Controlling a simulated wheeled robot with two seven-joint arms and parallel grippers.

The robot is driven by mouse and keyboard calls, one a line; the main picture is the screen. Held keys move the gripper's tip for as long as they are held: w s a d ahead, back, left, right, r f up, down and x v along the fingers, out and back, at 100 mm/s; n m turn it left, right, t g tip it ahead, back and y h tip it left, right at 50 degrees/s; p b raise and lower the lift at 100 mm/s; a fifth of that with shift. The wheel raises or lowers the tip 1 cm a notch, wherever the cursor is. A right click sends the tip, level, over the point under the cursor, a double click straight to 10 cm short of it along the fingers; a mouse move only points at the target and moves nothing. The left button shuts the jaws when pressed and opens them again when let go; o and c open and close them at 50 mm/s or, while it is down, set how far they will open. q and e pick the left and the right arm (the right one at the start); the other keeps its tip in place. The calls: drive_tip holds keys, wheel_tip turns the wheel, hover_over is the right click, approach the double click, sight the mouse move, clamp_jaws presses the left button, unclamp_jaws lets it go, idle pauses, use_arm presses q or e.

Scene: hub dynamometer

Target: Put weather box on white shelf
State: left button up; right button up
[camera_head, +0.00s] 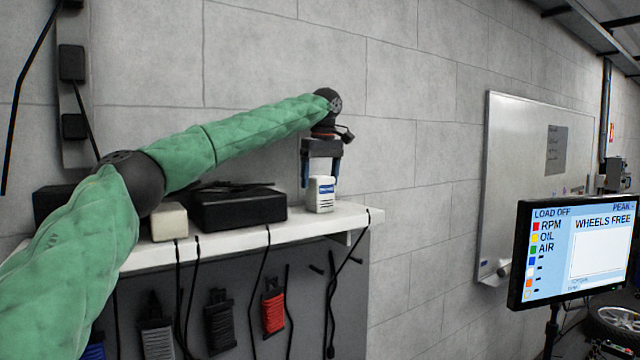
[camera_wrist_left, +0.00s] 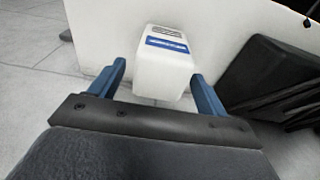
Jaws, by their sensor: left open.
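The weather box (camera_head: 320,194) is a small white box with a blue-edged label. It stands upright on the white shelf (camera_head: 352,216), near the shelf's right end. My left gripper (camera_head: 321,182) is above it, pointing down, with its blue fingers open on either side of the box's upper part. In the left wrist view the box (camera_wrist_left: 163,62) sits between and beyond the open fingertips (camera_wrist_left: 160,85), with a gap visible on each side. The white shelf (camera_wrist_left: 225,40) lies behind it there. My right gripper is not in view.
A black case (camera_head: 238,208) and a cream box (camera_head: 169,222) stand on the shelf to the left; the black case (camera_wrist_left: 265,75) also shows in the wrist view. Cables and tools hang below the shelf. A monitor (camera_head: 575,250) and whiteboard (camera_head: 510,180) are at the right.

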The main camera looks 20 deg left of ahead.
use_arm(q)
drive_tip(key=r+b, duration=0.1)
drive_tip(key=r, duration=0.1)
drive_tip(key=r+b, duration=0.1)
drive_tip(key=r, duration=0.3)
drive_tip(key=shift+s+d+r+b, duration=0.3)
drive_tip(key=shift+d+r+b, duration=0.05)
drive_tip(key=shift+d+b, duration=0.05)
drive_tip(key=shift+s+d+r, duration=0.1)
drive_tip(key=shift+d+r, duration=0.05)
drive_tip(key=shift+r, duration=1.95)
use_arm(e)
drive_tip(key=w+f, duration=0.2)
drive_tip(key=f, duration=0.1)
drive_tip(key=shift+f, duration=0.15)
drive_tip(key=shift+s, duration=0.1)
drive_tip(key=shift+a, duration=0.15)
